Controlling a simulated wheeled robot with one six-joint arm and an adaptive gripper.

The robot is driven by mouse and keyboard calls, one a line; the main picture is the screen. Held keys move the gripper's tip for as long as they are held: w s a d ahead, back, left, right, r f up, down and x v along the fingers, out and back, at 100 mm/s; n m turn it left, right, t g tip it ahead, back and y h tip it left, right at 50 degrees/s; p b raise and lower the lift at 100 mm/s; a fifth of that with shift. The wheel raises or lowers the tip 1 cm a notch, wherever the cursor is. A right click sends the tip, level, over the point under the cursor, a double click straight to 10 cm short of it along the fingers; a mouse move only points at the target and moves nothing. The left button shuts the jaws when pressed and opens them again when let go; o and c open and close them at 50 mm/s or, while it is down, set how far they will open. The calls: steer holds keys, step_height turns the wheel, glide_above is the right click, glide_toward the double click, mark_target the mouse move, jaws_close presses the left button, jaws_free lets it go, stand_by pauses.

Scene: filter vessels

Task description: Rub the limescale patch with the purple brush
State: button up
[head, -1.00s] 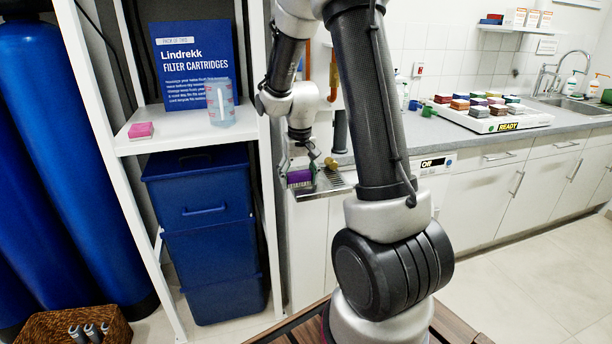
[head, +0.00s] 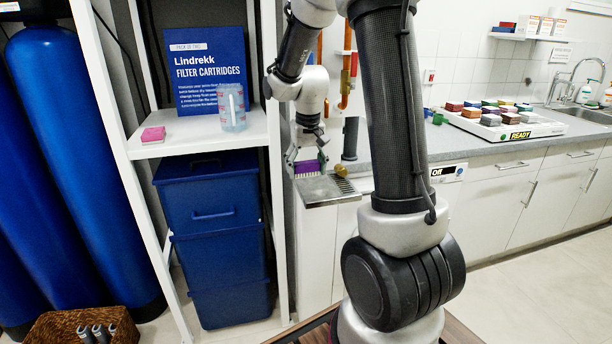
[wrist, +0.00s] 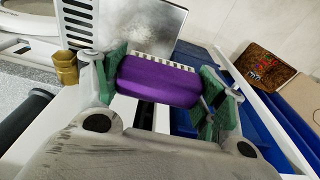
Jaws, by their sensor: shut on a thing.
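My gripper (head: 308,160) is shut on the purple brush (wrist: 158,82), with green-padded fingers on both sides of it. Pale bristles show along the brush's far edge in the wrist view. In the head view the brush (head: 307,169) is at the back left of a metal drip tray (head: 325,192). The plate looks cloudy and speckled; I cannot make out the limescale patch's exact outline. I cannot tell whether the bristles touch anything.
A brass fitting (wrist: 66,67) is close beside the gripper. A white shelf (head: 200,130) holds a pink sponge (head: 153,134) and a clear cartridge (head: 232,107), above blue bins (head: 212,205). A white tray (head: 545,131) of coloured blocks stands on the counter right.

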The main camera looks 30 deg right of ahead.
mark_target(306, 162)
steer(key=shift+r, duration=0.25)
steer(key=shift+r, duration=1.5)
steer(key=shift+s, duration=0.1)
